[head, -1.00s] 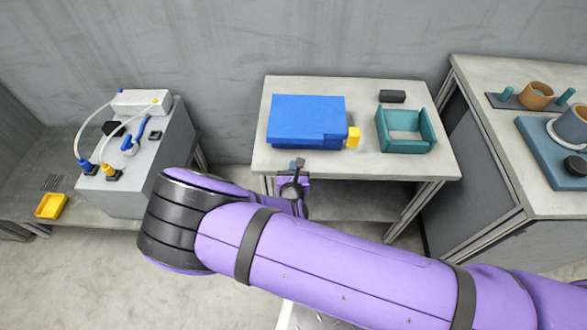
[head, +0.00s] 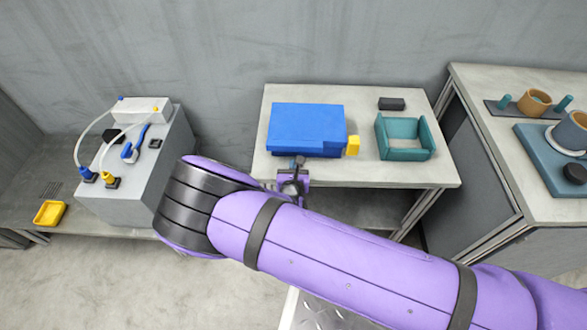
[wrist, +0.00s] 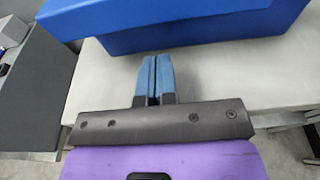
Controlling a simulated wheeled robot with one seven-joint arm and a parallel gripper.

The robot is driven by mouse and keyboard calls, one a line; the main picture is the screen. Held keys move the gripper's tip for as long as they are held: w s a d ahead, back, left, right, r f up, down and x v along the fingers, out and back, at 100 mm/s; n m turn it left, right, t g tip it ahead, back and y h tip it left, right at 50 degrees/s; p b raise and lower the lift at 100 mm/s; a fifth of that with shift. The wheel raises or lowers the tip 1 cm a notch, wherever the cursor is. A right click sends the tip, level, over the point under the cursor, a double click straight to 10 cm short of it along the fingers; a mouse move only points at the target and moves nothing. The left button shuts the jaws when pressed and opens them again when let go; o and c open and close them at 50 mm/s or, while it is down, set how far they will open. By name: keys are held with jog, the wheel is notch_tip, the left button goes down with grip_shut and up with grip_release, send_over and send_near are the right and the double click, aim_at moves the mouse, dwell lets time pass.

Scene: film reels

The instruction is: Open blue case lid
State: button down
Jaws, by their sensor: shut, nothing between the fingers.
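The blue case (head: 306,126) sits on the middle table with its lid down. A yellow block (head: 353,146) is at its right front corner. In the wrist view the case's front side (wrist: 190,30) fills the top of the picture. My gripper (head: 298,162) is at the table's front edge, just in front of the case. In the wrist view its two blue fingertips (wrist: 154,62) are together and empty, pointing at the case. Whether the tips touch the case is hard to tell.
A teal open tray (head: 405,154) and a dark block (head: 391,104) stand right of the case. A grey machine with hoses (head: 150,170) stands at the left, with a yellow tray (head: 50,212). The right table (head: 500,120) holds reels and pegs. Bare tabletop lies around the case.

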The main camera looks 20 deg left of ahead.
aim_at(294, 144)
jog(key=shift+r+x, duration=0.15)
jog(key=shift+x, duration=0.55)
jog(key=shift+r+x, duration=0.1)
jog(key=shift+x, duration=0.6)
jog(key=shift+s+d, duration=0.1)
jog(key=shift+s, duration=0.05)
jog(key=shift+r, duration=0.1)
jog(key=shift+w+a+r, duration=0.1)
jog(key=shift+w+r, duration=0.15)
jog(key=shift+r, duration=1.05)
jog(key=shift+w+a+r, duration=0.1)
jog(key=shift+w+r, duration=0.2)
jog(key=shift+r, duration=1.05)
jog(key=shift+w+r, duration=0.25)
jog(key=shift+r, duration=1.05)
jog(key=shift+w+a+r, duration=0.1)
jog(key=shift+w+r, duration=0.35)
jog(key=shift+r, duration=0.25)
jog(key=shift+w+a+r, duration=0.15)
jog(key=shift+w+r, duration=0.35)
jog(key=shift+r, duration=0.25)
jog(key=shift+w+a+r, duration=0.1)
jog(key=shift+w+r, duration=0.35)
jog(key=shift+r, duration=0.25)
jog(key=shift+w, duration=0.1)
